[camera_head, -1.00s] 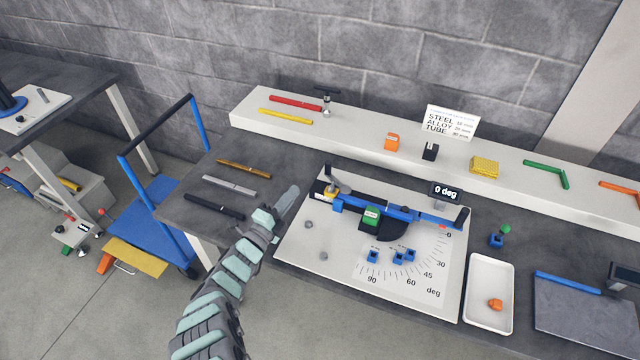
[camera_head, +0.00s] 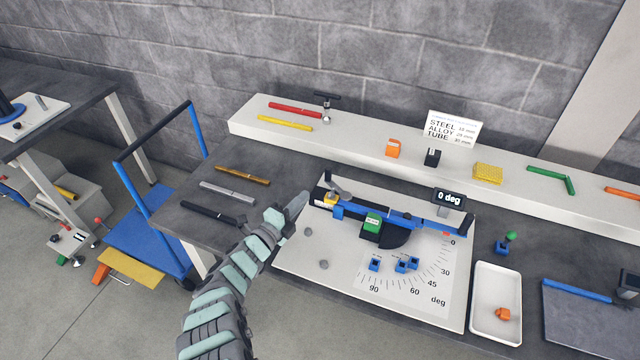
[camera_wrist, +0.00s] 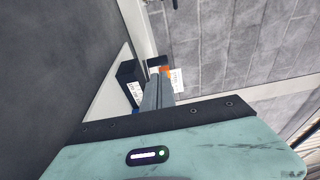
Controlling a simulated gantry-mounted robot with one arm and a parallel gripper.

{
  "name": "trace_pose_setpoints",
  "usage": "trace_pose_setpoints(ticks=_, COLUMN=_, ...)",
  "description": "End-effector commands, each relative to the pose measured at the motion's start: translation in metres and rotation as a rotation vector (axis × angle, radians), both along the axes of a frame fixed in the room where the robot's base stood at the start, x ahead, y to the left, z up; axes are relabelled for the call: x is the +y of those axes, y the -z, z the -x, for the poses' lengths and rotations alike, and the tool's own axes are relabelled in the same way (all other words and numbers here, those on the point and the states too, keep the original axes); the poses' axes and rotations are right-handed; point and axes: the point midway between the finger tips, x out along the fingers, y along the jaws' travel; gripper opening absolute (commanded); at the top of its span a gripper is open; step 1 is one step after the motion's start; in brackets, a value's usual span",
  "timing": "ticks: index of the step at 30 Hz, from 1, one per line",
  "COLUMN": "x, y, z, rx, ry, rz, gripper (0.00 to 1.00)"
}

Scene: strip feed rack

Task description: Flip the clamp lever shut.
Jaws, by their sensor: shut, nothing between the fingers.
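The bending fixture is a white plate (camera_head: 300,258) carrying a blue bar (camera_head: 402,216) with a green-labelled block (camera_head: 373,222) and a dark round part. At the bar's left end is a yellow block (camera_head: 330,199) with a small grey lever (camera_head: 341,190) by it, which I take to be the clamp lever. Its exact angle is too small to tell. My gripper (camera_head: 303,198) is shut and empty, just left of the yellow block, with a small gap seeming to show. In the wrist view, the narrow grey fingers (camera_wrist: 158,93) point away; the lever cannot be made out there.
A pale shelf (camera_head: 350,138) runs behind the fixture, holding coloured bars, small blocks and a sign (camera_head: 453,130). A display (camera_head: 448,197) reads "0 deg". A white tray (camera_head: 487,322) with an orange piece is right. Three bars lie on the dark bench left of my gripper.

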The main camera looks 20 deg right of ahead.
Motion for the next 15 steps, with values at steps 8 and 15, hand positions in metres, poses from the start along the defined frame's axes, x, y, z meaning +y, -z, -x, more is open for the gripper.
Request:
trace_pose_setpoints(ticks=8, x=-0.050, y=0.005, z=-0.028, rx=-0.006, ry=0.005, rz=0.001, gripper=0.00)
trace_pose_setpoints(ticks=15, x=-0.072, y=0.003, z=-0.044, rx=-0.004, ry=0.002, rz=0.000, gripper=0.00)
